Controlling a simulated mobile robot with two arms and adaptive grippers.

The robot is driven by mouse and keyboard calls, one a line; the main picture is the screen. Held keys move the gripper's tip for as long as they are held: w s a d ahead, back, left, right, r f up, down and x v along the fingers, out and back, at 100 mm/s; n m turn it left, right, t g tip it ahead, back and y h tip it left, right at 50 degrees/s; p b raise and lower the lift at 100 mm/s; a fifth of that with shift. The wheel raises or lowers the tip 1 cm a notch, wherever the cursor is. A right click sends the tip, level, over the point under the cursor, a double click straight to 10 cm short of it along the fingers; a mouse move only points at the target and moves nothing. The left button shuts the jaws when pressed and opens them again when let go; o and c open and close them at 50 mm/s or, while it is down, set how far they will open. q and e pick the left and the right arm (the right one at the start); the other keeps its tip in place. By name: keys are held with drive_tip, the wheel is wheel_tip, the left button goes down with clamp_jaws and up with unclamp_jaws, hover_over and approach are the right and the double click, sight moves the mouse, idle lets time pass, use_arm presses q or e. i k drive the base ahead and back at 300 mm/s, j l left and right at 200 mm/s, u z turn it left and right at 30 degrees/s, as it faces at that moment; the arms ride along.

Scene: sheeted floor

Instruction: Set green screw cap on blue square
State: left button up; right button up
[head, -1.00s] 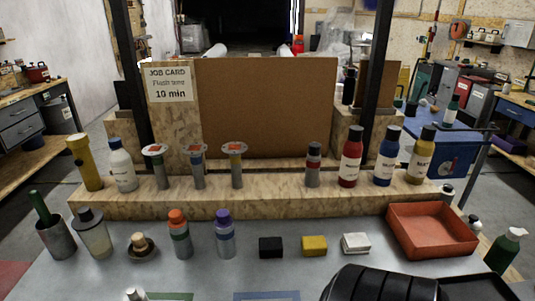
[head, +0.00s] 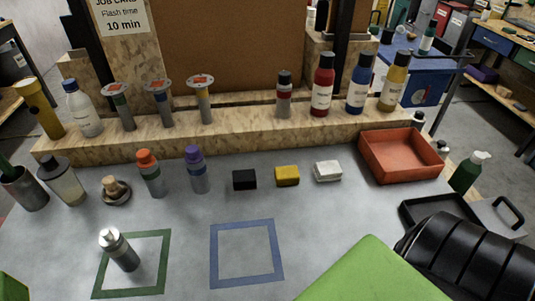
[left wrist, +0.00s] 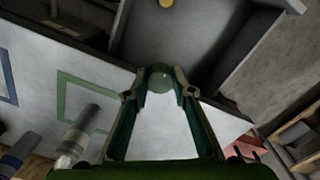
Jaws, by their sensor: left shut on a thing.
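My left gripper (left wrist: 160,92) is shut on a round green screw cap (left wrist: 160,76) in the left wrist view. The cap sits between the fingertips and appears clear of the table. The blue square (head: 243,222) is a taped outline on the grey table in the head view, empty inside. Part of it shows at the left edge of the left wrist view (left wrist: 8,80). The cap and left fingertips do not show in the head view. No fingers of my right gripper are visible.
A grey bottle (head: 120,252) with a pale top stands in the green square (head: 167,262). Behind are bottles, a black block (head: 244,180), a yellow block (head: 287,176), a white block (head: 328,171) and a red tray (head: 368,165). The table around the blue square is clear.

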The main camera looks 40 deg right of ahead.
sight(245, 251)
drive_tip(key=k+l+z, duration=0.1)
drive_tip(key=l, duration=0.3)
drive_tip(key=k+l+z, duration=0.1)
drive_tip(key=l, duration=0.3)
drive_tip(key=k+l+z, duration=0.1)
drive_tip(key=l, duration=0.3)
drive_tip(key=k+l+z, duration=0.1)
drive_tip(key=l, duration=0.3)
